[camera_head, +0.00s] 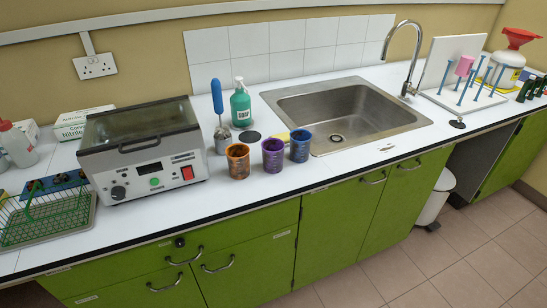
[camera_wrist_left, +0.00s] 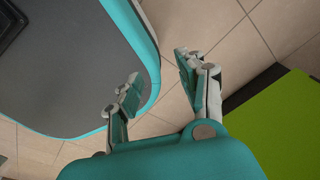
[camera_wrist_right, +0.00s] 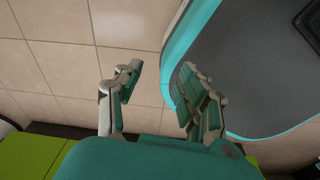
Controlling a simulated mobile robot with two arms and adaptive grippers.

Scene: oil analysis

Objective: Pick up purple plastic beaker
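The purple plastic beaker (camera_head: 272,155) stands upright on the white counter in the head view. It is between an orange beaker (camera_head: 238,160) on its left and a blue beaker (camera_head: 300,146) on its right. Neither gripper shows in the head view. In the left wrist view my left gripper (camera_wrist_left: 158,80) is open and empty, over the floor. In the right wrist view my right gripper (camera_wrist_right: 160,82) is open and empty, also over the floor. No beaker shows in either wrist view.
A grey heating bath (camera_head: 140,155) stands left of the beakers. A soap bottle (camera_head: 240,104) and a blue-handled brush (camera_head: 217,98) stand behind them. The sink (camera_head: 345,110) is behind and to the right. Green cabinets (camera_head: 250,265) lie below the counter's front edge.

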